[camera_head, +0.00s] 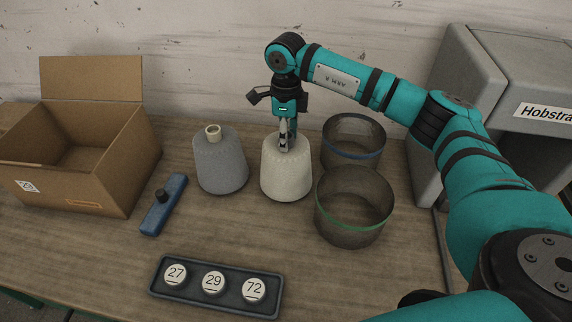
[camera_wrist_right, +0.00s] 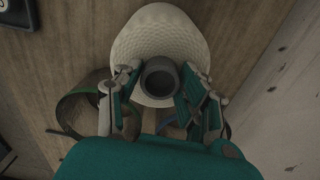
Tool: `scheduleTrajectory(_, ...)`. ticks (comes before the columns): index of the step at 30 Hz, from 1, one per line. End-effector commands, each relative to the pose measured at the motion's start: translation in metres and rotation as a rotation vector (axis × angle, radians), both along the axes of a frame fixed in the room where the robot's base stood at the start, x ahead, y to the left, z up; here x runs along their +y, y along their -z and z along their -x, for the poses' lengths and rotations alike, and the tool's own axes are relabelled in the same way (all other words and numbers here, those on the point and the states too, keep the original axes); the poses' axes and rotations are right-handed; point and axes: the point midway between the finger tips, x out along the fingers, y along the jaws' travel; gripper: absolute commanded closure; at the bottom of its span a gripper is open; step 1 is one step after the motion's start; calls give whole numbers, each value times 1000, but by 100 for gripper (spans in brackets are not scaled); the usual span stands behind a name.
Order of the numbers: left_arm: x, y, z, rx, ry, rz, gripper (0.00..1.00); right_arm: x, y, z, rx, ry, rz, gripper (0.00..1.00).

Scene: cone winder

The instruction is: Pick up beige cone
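The beige cone (camera_head: 287,178) stands upright on the table, with a pale, textured surface. My right gripper (camera_head: 284,146) is directly above it, pointing down with its fingers at the cone's top. In the right wrist view, the cone (camera_wrist_right: 165,30) shows its dark round tube opening (camera_wrist_right: 158,78) between the two fingers (camera_wrist_right: 159,72). The fingers are spread on either side of the tube, and a narrow gap seems to show; contact is not clear. My left gripper is in neither view.
A grey cone (camera_head: 220,163) stands just left. Two open mesh cylinders, blue-banded (camera_head: 353,132) and green-banded (camera_head: 352,212), stand close on the right. A cardboard box (camera_head: 100,180), blue tool (camera_head: 163,207), numbered tray (camera_head: 213,297) and grey machine (camera_head: 500,75) surround them.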

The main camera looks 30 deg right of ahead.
Motion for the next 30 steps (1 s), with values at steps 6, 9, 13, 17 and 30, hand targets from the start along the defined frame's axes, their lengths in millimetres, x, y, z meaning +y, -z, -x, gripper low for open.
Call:
scheduleTrajectory(6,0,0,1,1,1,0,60,0,0,0,0,0,0,90)
scheduleTrajectory(9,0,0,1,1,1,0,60,0,0,0,0,0,0,100)
scheduleTrajectory(13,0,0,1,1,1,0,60,0,-1,0,0,0,0,100)
scheduleTrajectory(17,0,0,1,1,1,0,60,0,-3,-1,-4,0,-2,100)
scheduleTrajectory(30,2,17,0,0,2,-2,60,0,-46,-2,-10,0,-2,100)
